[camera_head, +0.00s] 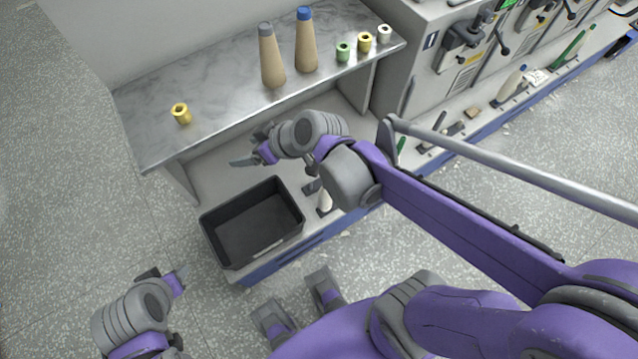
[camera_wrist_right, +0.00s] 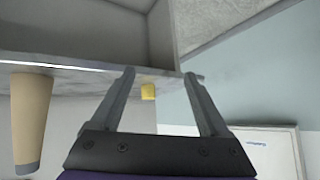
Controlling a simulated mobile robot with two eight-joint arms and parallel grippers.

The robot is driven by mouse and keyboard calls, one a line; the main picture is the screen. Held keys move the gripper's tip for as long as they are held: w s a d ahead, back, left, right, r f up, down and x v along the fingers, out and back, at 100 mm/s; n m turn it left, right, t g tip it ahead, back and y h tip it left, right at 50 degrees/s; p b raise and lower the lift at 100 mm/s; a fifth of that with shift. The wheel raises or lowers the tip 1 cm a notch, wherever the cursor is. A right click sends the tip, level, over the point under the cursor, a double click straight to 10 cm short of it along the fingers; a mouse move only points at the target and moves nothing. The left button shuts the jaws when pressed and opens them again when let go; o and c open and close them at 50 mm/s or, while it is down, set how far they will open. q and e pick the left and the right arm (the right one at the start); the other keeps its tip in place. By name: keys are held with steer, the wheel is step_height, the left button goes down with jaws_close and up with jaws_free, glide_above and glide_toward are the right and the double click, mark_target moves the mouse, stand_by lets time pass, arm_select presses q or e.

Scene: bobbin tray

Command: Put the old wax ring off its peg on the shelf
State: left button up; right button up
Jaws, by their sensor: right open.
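A yellow ring-like piece (camera_head: 181,113) stands alone near the left end of the grey marbled shelf (camera_head: 225,103). Green (camera_head: 343,51), yellow (camera_head: 365,42) and white (camera_head: 384,33) pieces of similar shape stand at the shelf's right end. I cannot tell which is the old wax ring, and no peg shows clearly. My right gripper (camera_head: 249,148) is open and empty in front of the shelf. In the right wrist view a yellow piece (camera_wrist_right: 148,91) appears beyond the open fingers (camera_wrist_right: 160,74), apart from them. My left gripper (camera_head: 166,277) is low at the left; its jaws are unclear.
Two tan cones, one grey-tipped (camera_head: 271,60) and one blue-tipped (camera_head: 306,45), stand on the shelf. A black empty bin (camera_head: 208,228) lies below the shelf front. Machines (camera_head: 440,55) stand at the right. The shelf between the lone yellow piece and the cones is clear.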

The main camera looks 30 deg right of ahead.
steer(key=s+d+f+m+g+h, duration=0.1)
steer(key=s+d+f+m+h, duration=0.1)
steer(key=s+d, duration=0.2)
steer(key=s+d+f+m+g+h, duration=0.1)
steer(key=s+d+f+m+h, duration=0.2)
steer(key=s, duration=0.7)
steer(key=shift+s+d+g+h, duration=0.25)
steer(key=shift+d+g+h, duration=0.05)
steer(key=shift+d, duration=0.85)
steer(key=shift+f, duration=0.1)
